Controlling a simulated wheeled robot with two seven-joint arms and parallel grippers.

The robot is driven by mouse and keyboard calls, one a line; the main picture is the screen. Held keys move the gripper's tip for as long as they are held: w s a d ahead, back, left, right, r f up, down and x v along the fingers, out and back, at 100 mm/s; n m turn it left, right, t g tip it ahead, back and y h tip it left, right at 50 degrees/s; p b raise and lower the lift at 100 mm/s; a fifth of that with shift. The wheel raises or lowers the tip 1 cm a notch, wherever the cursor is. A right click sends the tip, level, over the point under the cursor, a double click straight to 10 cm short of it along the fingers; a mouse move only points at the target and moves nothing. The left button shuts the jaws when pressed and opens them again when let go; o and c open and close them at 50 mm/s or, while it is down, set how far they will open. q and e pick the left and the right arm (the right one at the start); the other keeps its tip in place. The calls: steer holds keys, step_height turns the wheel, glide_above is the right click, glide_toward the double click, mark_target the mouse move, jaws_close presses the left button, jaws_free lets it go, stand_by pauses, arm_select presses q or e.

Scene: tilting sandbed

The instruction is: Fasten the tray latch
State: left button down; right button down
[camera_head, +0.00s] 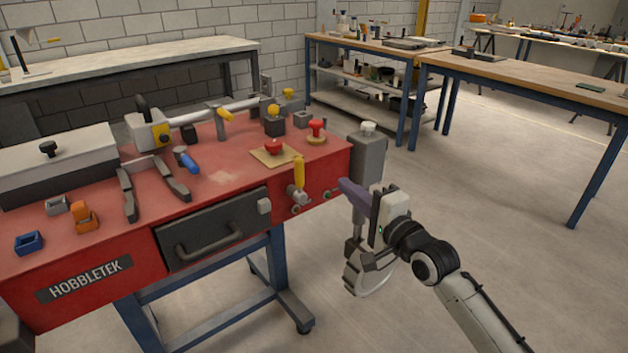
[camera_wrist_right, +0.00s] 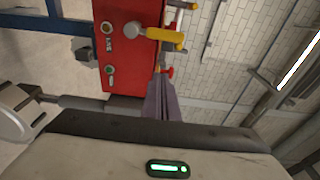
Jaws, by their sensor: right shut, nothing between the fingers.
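The dark tray (camera_head: 212,230) with a bar handle (camera_head: 208,243) sits in the front face of the red bench. A small light grey block, which may be its latch (camera_head: 264,206), is at the tray's upper right corner; whether it is fastened I cannot tell. My right gripper (camera_head: 343,186) is shut and empty, just off the bench's right front corner. In the right wrist view its purple-grey fingers (camera_wrist_right: 161,90) point at the bench's end, near a yellow lever (camera_wrist_right: 165,37), apparently without touching it. My left gripper is not in view.
The yellow-handled lever (camera_head: 299,173) and small knobs stand on the bench front, between tray and gripper. A red mushroom button (camera_head: 273,146) and a red knob (camera_head: 317,128) are on top. A grey post (camera_head: 368,155) stands close behind my gripper. Floor at right is clear.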

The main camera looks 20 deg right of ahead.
mark_target(300, 181)
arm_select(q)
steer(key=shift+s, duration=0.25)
arm_select(e)
steer(key=shift+r, duration=0.1)
steer(key=shift+w, duration=0.1)
